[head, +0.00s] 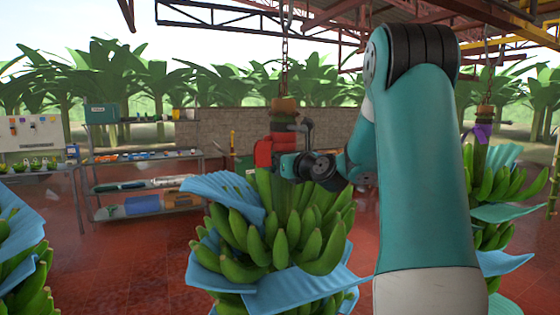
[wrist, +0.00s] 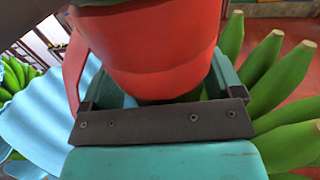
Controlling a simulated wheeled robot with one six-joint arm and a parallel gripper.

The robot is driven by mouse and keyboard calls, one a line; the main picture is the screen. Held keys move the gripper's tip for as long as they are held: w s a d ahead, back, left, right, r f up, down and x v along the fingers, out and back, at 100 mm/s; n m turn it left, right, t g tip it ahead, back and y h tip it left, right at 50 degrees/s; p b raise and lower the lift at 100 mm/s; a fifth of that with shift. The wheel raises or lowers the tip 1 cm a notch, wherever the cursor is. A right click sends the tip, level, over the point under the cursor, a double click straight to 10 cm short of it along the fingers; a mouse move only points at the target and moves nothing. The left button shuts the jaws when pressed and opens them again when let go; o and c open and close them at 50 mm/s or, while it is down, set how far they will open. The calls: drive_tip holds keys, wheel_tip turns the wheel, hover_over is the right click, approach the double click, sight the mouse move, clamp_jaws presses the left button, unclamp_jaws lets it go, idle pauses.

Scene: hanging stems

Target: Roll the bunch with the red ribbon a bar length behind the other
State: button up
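The bunch with the red ribbon (head: 262,152) hangs in the middle of the head view, its green bananas (head: 270,232) layered with blue sheets. The ribbon is wrapped round its stem and fills the top of the wrist view (wrist: 150,50). My gripper (head: 300,148) is at this stem, just above the top bananas. In the wrist view its fingers (wrist: 165,95) lie on both sides of the stem; the ribbon hides whether they press on it. The other bunch, with a purple ribbon (head: 482,131), hangs at the right, partly behind my arm.
A chain and brown hanger (head: 284,104) hold the middle bunch from above. Another bunch (head: 25,270) with blue sheets is cut off at the left edge. Metal shelves (head: 140,187) stand behind at left. Red floor (head: 120,265) is clear between the left and middle bunches.

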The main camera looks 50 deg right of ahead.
drive_tip(key=shift+s+f, duration=0.1)
drive_tip(key=shift+s, duration=0.1)
drive_tip(key=b, duration=0.6)
hover_over(328, 205)
drive_tip(key=w, duration=0.2)
drive_tip(key=shift+s+d, duration=0.25)
drive_tip(key=shift+d, duration=0.1)
drive_tip(key=shift+s+a, duration=0.25)
drive_tip(key=shift+s, duration=0.45)
drive_tip(key=shift+a, duration=0.1)
